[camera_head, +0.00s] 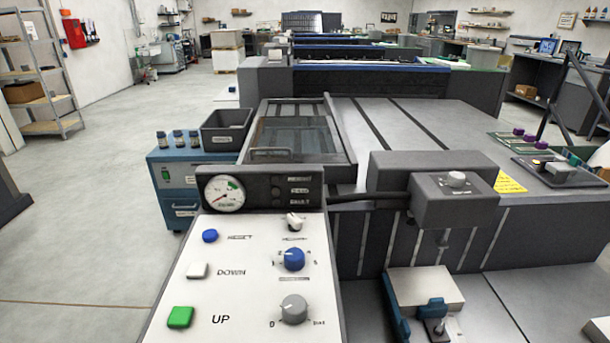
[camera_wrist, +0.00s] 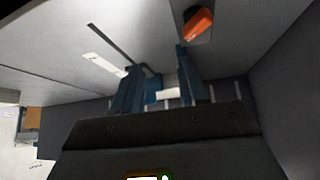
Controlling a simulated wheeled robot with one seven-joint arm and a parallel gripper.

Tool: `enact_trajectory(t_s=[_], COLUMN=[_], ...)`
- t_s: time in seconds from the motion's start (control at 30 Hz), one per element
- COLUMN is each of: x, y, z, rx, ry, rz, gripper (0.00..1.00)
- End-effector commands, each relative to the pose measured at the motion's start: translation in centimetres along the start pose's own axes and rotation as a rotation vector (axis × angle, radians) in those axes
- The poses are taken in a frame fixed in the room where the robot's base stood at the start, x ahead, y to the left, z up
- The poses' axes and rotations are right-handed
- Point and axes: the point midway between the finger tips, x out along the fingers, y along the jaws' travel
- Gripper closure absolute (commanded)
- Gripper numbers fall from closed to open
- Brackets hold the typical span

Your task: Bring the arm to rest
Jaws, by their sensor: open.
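My gripper (camera_wrist: 157,68) shows in the wrist view, with two blue-grey fingers standing apart. The gap between them looks empty. Behind the gap lie a small white piece (camera_wrist: 167,93) and a blue part (camera_wrist: 153,88); I cannot tell whether the fingers touch either. An orange knob-like part (camera_wrist: 198,24) is above the right finger on a grey surface. I cannot clearly pick out my gripper in the head view.
In the head view, a control panel (camera_head: 245,270) with buttons and dials stands in front. A dark unit with a knob (camera_head: 456,179) and a blue bracket with a pale plate (camera_head: 425,286) are to its right. Open floor (camera_head: 75,200) lies at left.

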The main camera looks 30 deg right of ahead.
Motion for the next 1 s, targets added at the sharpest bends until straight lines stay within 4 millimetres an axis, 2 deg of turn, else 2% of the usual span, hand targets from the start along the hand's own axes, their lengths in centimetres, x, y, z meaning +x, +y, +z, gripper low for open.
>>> enact_trajectory(t_s=[0.03, 0.1, 0.17, 0.3, 0.47, 0.7, 0.83, 0.9, 1.0], x=[-1.8, -4.3, -6.5, -12.5, -20.1, -31.9, -36.5, -38.0, -39.3], y=[-0.7, -1.6, -2.4, -4.2, -5.8, -7.3, -7.5, -7.6, -7.7], z=[1.2, 2.2, 2.9, 4.1, 4.8, 3.9, 2.9, 2.4, 2.0], rx=[-0.047, -0.102, -0.147, -0.237, -0.315, -0.374, -0.383, -0.383, -0.382], ry=[0.035, 0.091, 0.139, 0.25, 0.374, 0.548, 0.617, 0.64, 0.66], rz=[-0.03, -0.073, -0.114, -0.214, -0.332, -0.497, -0.555, -0.574, -0.587], gripper=[0.57, 0.57, 0.57, 0.57, 0.57, 0.57, 0.57, 0.57, 0.57])
